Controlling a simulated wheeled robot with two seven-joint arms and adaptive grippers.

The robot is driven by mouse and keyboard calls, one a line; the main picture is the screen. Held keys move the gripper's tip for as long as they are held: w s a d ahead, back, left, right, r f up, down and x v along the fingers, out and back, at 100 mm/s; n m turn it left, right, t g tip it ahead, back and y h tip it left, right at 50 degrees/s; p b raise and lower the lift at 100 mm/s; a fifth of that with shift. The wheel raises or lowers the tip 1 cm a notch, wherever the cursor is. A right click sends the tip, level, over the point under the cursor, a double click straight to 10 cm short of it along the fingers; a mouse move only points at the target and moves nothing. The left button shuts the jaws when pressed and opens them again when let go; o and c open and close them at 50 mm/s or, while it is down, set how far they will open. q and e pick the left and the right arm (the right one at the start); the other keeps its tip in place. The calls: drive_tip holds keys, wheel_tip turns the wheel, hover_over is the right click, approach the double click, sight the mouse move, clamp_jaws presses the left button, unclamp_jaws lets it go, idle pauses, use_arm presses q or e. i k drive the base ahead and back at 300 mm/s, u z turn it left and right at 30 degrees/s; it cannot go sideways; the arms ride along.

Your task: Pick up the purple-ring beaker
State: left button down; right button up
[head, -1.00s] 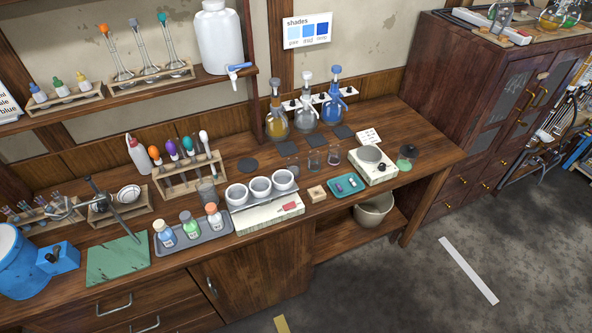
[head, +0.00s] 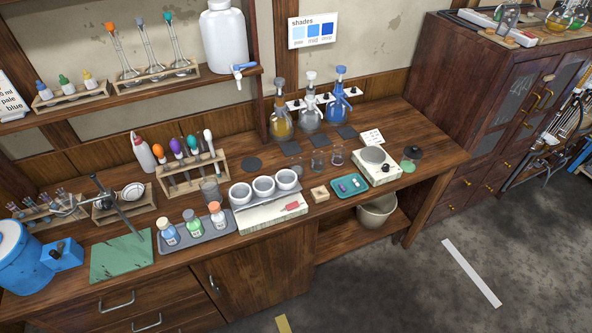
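Small clear glass beakers stand on the wooden bench below the flasks: a left one (head: 297,171), a middle one (head: 317,160) and a right one (head: 337,156). Another glass vessel (head: 210,191) stands in front of the test tube rack. All are too small here for me to make out a purple ring on any of them. Neither of my grippers is in view.
Dark square mats and orange, clear and blue flasks (head: 341,98) stand behind the beakers. A white hotplate (head: 375,166), a teal tray (head: 351,186) and white bowls (head: 263,187) on a stand are nearby. The floor (head: 400,290) in front is mostly clear.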

sight(297, 163)
drive_tip(key=u, duration=3.5)
drive_tip(key=k, duration=1.45)
drive_tip(key=z, duration=1.7)
